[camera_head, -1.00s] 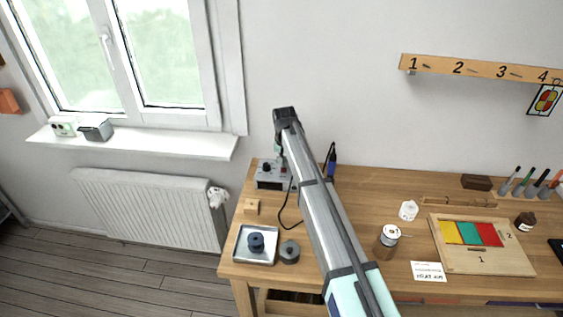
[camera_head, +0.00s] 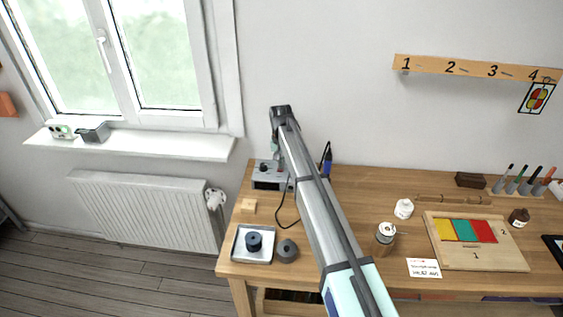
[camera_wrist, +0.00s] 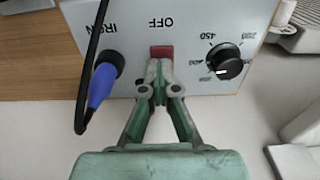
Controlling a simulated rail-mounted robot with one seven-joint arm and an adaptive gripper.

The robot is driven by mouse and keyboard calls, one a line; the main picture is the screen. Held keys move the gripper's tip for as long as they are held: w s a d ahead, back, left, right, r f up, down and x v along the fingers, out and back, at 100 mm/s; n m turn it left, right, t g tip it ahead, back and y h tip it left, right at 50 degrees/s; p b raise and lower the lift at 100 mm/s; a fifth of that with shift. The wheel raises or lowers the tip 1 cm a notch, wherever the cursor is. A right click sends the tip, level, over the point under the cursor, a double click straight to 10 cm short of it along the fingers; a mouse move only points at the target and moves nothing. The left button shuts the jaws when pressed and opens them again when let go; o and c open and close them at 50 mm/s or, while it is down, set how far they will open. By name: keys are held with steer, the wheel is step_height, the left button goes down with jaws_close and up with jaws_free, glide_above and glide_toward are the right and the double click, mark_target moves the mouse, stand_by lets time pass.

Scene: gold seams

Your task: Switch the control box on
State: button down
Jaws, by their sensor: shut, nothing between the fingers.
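The control box (camera_head: 268,174) is a grey box at the back left of the workbench. In the wrist view its panel (camera_wrist: 185,85) appears upside down, with a red switch (camera_wrist: 161,52), the word OFF above the switch, a black dial (camera_wrist: 224,61) with numbers, and a blue plug (camera_wrist: 102,85) in the socket marked IRON. My gripper (camera_wrist: 160,70) is shut and empty. Its fingertips overlap the lower edge of the red switch in the wrist view; I cannot tell whether they touch it. In the head view my gripper (camera_head: 275,146) is above the box, partly hidden by my arm.
A black cable runs from the blue plug. A metal tray (camera_head: 239,256) with a dark spool, a grey round piece (camera_head: 287,250) and a small wooden block (camera_head: 249,206) are in front of the box. A blue-handled tool (camera_head: 327,162) stands right of it.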

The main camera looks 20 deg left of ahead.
steer(key=shift+s+d+f, duration=0.1)
steer(key=shift+s+f, duration=0.3)
steer(key=shift+s, duration=0.15)
steer(key=shift+r, duration=0.25)
step_height(320, 180, up, 14)
steer(key=b, duration=0.1)
steer(key=shift+r, duration=0.15)
